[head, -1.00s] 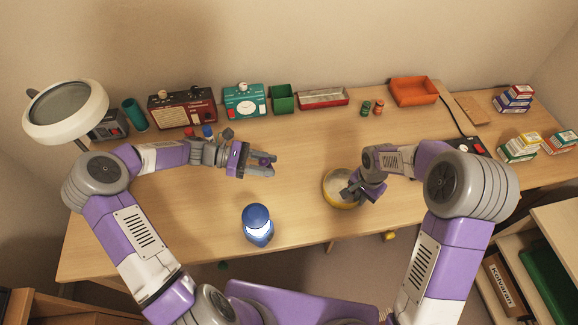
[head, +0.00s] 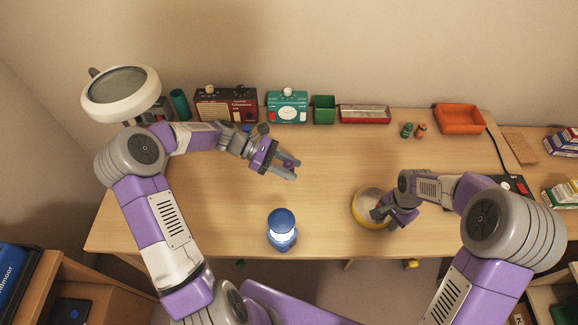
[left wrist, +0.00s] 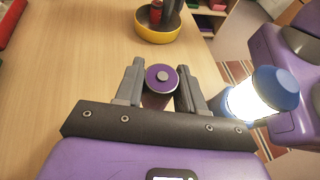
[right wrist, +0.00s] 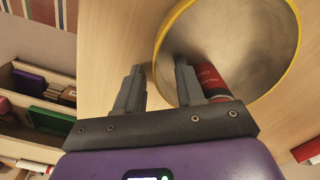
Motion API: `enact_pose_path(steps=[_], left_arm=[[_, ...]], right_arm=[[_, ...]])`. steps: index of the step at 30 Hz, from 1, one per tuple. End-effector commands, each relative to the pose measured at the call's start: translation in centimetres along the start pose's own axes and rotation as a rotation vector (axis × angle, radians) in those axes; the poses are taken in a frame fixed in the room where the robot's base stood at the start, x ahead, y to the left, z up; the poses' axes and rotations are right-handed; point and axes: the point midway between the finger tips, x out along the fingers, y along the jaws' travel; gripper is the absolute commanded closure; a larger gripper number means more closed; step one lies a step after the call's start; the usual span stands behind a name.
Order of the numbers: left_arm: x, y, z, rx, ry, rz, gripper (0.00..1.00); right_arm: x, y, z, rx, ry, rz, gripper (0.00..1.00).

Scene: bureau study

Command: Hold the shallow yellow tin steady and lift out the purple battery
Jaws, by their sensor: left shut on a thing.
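The shallow yellow tin (head: 357,211) sits on the desk near its front edge; its rim also shows in the right wrist view (right wrist: 298,40).
A blue lantern (head: 282,224) stands at the front edge, near my left gripper. Along the back are a red radio (head: 226,104), a teal device (head: 287,106), a green bin (head: 324,109), a red tray (head: 364,114) and an orange tray (head: 459,118). The middle desk is clear.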

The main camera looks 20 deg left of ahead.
Motion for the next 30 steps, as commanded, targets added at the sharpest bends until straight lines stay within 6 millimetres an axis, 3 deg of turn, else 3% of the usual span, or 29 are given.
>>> enact_pose_path(steps=[8, 21, 30], left_arm=[[0.0, 0.0, 0.0, 0.0, -0.001, 0.0, 0.95], [0.0, 0.0, 0.0, 0.0, -0.001, 0.0, 0.95], [0.0, 0.0, 0.0, 0.0, -0.001, 0.0, 0.95]], right_arm=[[-0.7, -0.1, 0.0, 0.0, 0.002, -0.002, 0.62], [-9.3, -0.1, -0.1, 0.0, 0.004, -0.004, 0.62], [-12.0, 0.0, 0.0, -0.001, 0.0, -0.001, 0.62]])
